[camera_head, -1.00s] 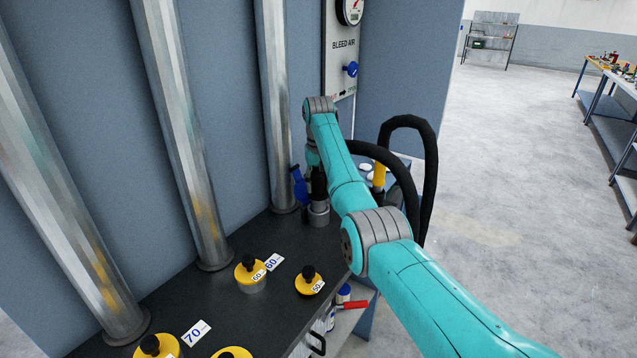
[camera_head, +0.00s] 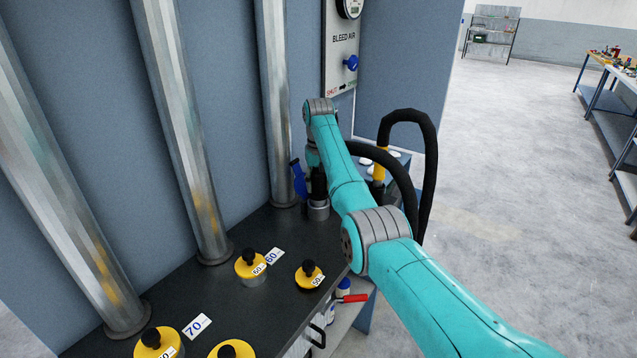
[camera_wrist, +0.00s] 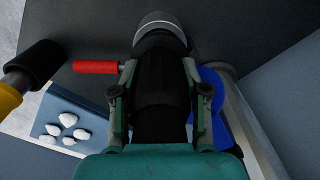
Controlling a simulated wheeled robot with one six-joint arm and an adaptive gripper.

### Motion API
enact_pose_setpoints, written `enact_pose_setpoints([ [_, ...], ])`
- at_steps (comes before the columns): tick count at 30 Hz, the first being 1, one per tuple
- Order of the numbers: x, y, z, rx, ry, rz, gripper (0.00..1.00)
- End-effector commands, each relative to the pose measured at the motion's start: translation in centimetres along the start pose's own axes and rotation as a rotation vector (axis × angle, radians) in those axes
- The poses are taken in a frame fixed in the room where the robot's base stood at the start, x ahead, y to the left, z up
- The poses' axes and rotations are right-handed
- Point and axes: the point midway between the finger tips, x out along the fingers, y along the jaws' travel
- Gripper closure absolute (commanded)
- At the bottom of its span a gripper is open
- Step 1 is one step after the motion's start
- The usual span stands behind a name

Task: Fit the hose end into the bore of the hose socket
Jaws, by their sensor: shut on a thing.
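My gripper (camera_wrist: 160,98) is shut on the black hose end (camera_wrist: 160,75), with one finger on each side of it. Beyond the fingers, the hose end meets a grey metal ring, the hose socket (camera_wrist: 158,19), and looks in line with it. In the head view the socket (camera_head: 318,211) stands on the dark bench top, directly below the hose end. The bore is hidden, so I cannot tell whether or how deep the tip is inside. The black hose (camera_head: 429,160) loops up to the right behind my arm.
A blue lever (camera_head: 298,179) stands close left of the hose end; blue also shows beside my finger in the wrist view (camera_wrist: 212,85). A metal pipe (camera_head: 279,110) rises just behind. Yellow weights (camera_head: 250,265) sit on the bench front. A red handle (camera_head: 355,298) sticks out below.

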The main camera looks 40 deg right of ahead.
Motion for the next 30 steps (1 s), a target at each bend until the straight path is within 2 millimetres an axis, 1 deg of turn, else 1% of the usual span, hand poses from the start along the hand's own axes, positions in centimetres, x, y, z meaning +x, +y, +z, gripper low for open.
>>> enact_pose_setpoints([
  [30,2.1,0.0,0.0,0.000,0.000,0.000,0.99],
])
